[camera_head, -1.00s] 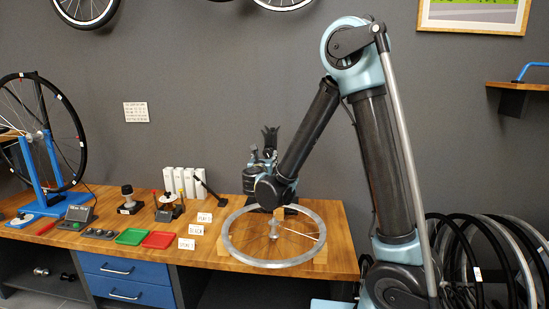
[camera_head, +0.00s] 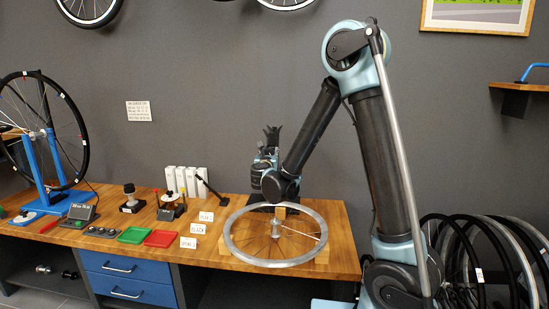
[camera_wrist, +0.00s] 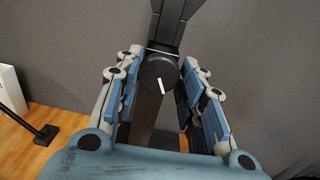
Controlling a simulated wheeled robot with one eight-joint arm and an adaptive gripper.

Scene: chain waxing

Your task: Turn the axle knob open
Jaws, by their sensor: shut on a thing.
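The axle knob (camera_wrist: 158,73) is a dark round knob with a white pointer line, on the front of a dark upright stand in the wrist view. The line leans slightly, its lower end to the right. My gripper (camera_wrist: 161,80) has its blue-padded fingers on the left and right of the knob and is shut on it. The exact contact is hard to see. In the head view, the forked top of the dark stand (camera_head: 272,137) rises behind my gripper (camera_head: 264,168), and the knob is hidden there.
A spoked rim (camera_head: 240,257) lies on wooden blocks in front of the stand on the workbench (camera_head: 218,256). To the left are white bottles (camera_head: 181,180), a green tray (camera_head: 133,235), a red tray (camera_head: 160,238) and small label cards. A wheel (camera_head: 70,110) stands at the far left.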

